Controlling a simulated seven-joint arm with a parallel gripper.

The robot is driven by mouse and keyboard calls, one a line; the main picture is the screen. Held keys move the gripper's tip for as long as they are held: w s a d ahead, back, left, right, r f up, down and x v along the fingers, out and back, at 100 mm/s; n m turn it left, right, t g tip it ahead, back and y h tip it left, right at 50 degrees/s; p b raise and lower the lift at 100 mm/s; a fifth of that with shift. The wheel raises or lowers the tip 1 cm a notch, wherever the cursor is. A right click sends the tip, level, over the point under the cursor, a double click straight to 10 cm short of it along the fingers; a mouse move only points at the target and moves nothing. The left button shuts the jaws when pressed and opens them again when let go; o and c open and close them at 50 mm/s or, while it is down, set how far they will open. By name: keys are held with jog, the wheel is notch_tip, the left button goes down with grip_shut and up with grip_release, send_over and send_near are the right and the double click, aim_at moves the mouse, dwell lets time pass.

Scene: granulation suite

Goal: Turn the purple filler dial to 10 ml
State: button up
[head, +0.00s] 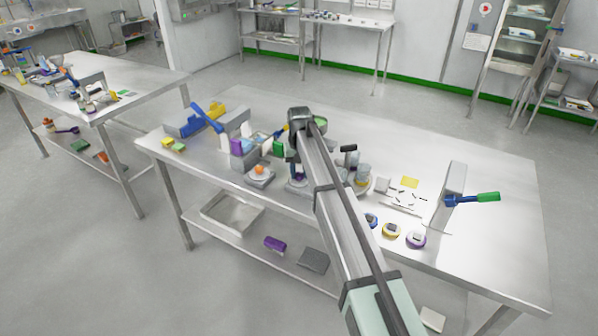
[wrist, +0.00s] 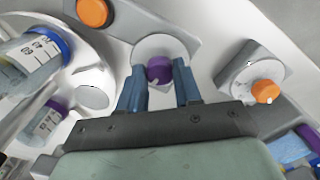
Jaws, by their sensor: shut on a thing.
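The purple filler dial (wrist: 159,70) sits on a round pale plate (wrist: 160,48) of a grey filler unit in the wrist view. The two blue fingers of my gripper (wrist: 159,84) stand on either side of it and are shut on it. A small pale mark shows on the dial's near side; no scale or 10 ml mark can be read. In the head view the dial (head: 298,177) shows small under my gripper (head: 296,168), which reaches down to it; my arm covers part of the unit.
An orange dial (wrist: 265,90) on its own unit stands close to the right in the wrist view; another orange knob (wrist: 92,12) is at upper left. Marked jars with blue (wrist: 52,40) and purple lids lie left.

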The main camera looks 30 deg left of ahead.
aim_at(299, 174)
jog(key=n, duration=0.5)
jog(key=shift+n, duration=0.3)
jog(key=shift+a+n, duration=0.1)
jog(key=shift+n, duration=2.2)
jog(key=o, duration=1)
jog(key=shift+o, duration=0.2)
jog(key=shift+r, duration=0.15)
notch_tip(299, 174, up, 14)
jog(key=shift+f, duration=0.2)
